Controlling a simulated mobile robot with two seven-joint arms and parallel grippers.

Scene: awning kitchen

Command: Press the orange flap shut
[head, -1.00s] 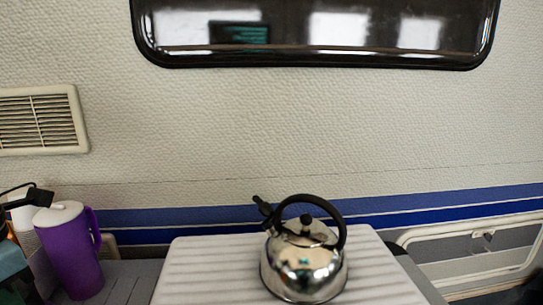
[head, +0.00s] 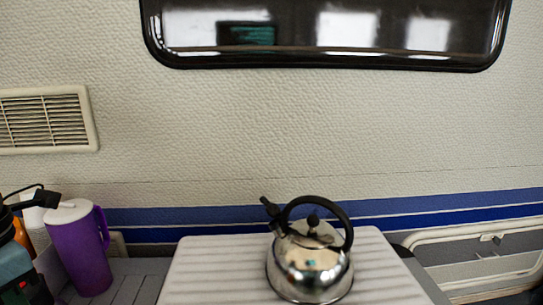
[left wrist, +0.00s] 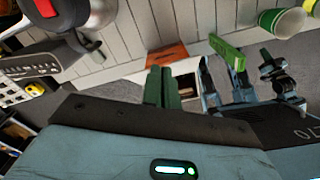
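In the left wrist view, an orange flap (left wrist: 167,57) shows beyond my left gripper (left wrist: 162,80). My left gripper's two dark green fingers lie side by side with almost no gap and hold nothing that I can see. They overlap the flap's lower part in the picture; I cannot tell whether they touch it. The flap is not recognisable in the head view. My right gripper cannot be made out.
In the head view, a steel kettle (head: 310,268) stands on a ribbed white board (head: 205,270), with a purple pitcher (head: 78,250) to its left. In the left wrist view, a green cup (left wrist: 282,22) is at the upper right and a bright green bar (left wrist: 227,52) below it.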

